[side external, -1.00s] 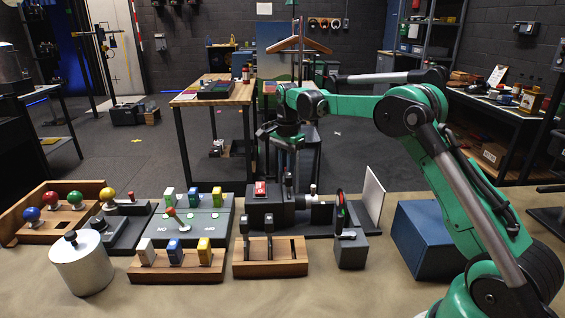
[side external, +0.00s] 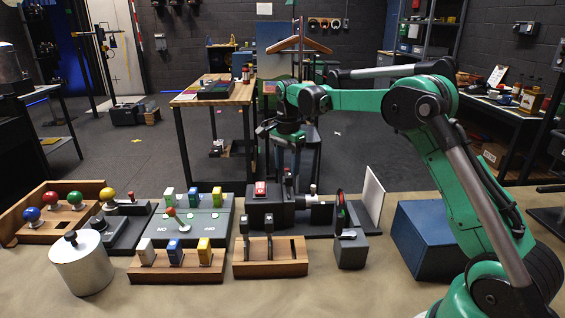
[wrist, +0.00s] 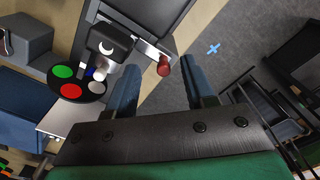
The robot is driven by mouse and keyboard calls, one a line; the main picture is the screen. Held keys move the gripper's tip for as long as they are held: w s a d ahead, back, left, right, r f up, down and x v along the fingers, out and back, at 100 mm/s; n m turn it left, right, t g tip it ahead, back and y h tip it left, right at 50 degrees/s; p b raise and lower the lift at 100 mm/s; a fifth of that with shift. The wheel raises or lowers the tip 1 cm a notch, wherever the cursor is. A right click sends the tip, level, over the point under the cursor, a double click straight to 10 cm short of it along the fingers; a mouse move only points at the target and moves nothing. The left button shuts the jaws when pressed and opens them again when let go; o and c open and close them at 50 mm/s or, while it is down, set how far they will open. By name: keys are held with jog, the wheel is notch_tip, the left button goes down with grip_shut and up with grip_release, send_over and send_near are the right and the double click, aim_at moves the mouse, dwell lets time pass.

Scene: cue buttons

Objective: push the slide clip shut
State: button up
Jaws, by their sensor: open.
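A red knob (wrist: 164,66) stands at the end of a metal bar on the dark device (wrist: 105,45) in the wrist view. I cannot tell for certain which part is the slide clip. The device bears a black block with a white crescent. In the side view, a small upright knob (side external: 313,189) shows on the dark device (side external: 272,206). My gripper (wrist: 158,65) is open, its two blue-grey fingers apart, with the red knob appearing between their tips. In the side view my gripper (side external: 289,176) hangs above and behind the device. I see no contact.
A disc with coloured dots (wrist: 78,86) sits beside the device. A wooden rack (side external: 270,266) stands in front, a blue box (side external: 425,240) to the right. Switch blocks (side external: 188,220) and a metal canister (side external: 82,265) stand left. A white panel (side external: 374,196) stands upright right of the device.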

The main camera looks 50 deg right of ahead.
jog(key=shift+r, duration=2.3)
jog(key=shift+a+r, duration=0.1)
jog(key=s+a+r+n+t, duration=0.4)
jog(key=s+a+n, duration=0.3)
jog(key=a+n, duration=0.15)
jog(key=s+a+f+n+t, duration=0.3)
jog(key=s+a+f+n, duration=0.2)
jog(key=s+n, duration=0.4)
jog(key=shift+f, duration=0.25)
